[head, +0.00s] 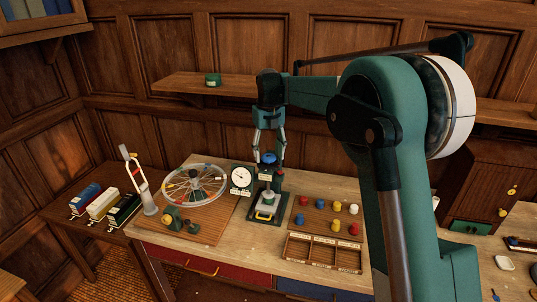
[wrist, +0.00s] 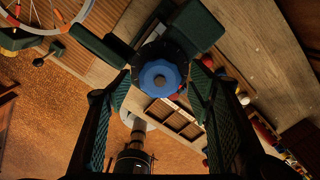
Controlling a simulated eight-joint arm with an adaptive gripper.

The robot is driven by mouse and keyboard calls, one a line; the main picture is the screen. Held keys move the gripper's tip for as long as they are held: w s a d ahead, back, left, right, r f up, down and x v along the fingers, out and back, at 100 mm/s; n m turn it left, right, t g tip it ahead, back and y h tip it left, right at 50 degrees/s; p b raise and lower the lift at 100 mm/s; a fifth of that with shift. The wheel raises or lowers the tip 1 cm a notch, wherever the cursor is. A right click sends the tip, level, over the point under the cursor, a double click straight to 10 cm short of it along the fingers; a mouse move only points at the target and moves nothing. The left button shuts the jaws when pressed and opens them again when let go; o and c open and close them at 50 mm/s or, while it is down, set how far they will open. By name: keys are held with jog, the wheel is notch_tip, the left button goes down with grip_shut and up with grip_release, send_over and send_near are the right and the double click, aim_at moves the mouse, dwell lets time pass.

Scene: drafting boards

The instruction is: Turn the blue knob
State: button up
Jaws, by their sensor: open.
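The blue knob (head: 269,158) sits on top of a dark green press-like device (head: 267,188) on the wooden table. In the wrist view the knob (wrist: 160,77) is round with a scalloped edge and a small centre. My gripper (head: 268,153) points down from above, open, with its fingers on either side of the knob. In the wrist view my gripper (wrist: 160,85) shows a small gap between each green pad and the knob. Whether the fingertips reach below the knob's rim is hard to tell.
A white dial gauge (head: 241,177) stands just left of the device, with a spoked wheel (head: 195,184) further left. Coloured pegs stand on a board (head: 312,217) to the right. A compartment tray (head: 323,252) lies in front. A shelf (head: 190,83) runs behind.

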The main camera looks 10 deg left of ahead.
aim_at(268, 156)
jog(key=shift+r, duration=0.15)
notch_tip(268, 156, up, 12)
dwell(0.7)
dwell(0.5)
notch_tip(268, 156, down, 4)
jog(key=n+p, duration=0.5)
jog(key=n, duration=2.6)
jog(key=shift+w, duration=0.1)
jog(key=n, duration=0.5)
jog(key=shift+f+p, duration=0.25)
jog(key=shift+p, duration=0.05)
